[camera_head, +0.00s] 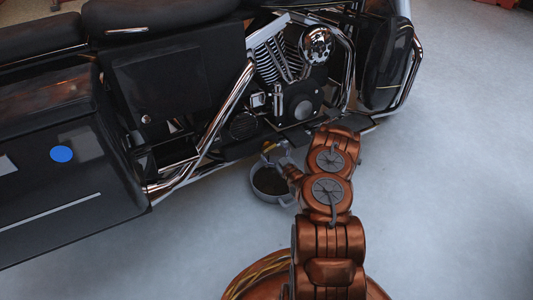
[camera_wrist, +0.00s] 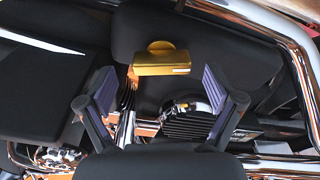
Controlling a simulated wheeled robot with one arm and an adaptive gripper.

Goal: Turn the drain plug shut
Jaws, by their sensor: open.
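The drain plug, a gold piece with a wide flat bar (camera_wrist: 162,64) in front of a small round part, shows at the upper middle of the wrist view against dark bodywork. My gripper (camera_wrist: 158,90) is open, with one finger on each side of the view. The plug appears between and a little beyond the fingertips, with a gap on both sides. In the head view my gripper (camera_head: 277,152) is low beside the motorcycle's underside. A small yellowish spot shows there, but the plug's outline is too small to tell. The bar lies nearly level in the wrist view.
A grey round pan (camera_head: 256,188) with dark contents stands on the floor below my gripper, partly hidden by my arm. The black motorcycle (camera_head: 170,80) with chrome pipes fills the upper left. Open grey floor (camera_head: 450,190) lies to the right.

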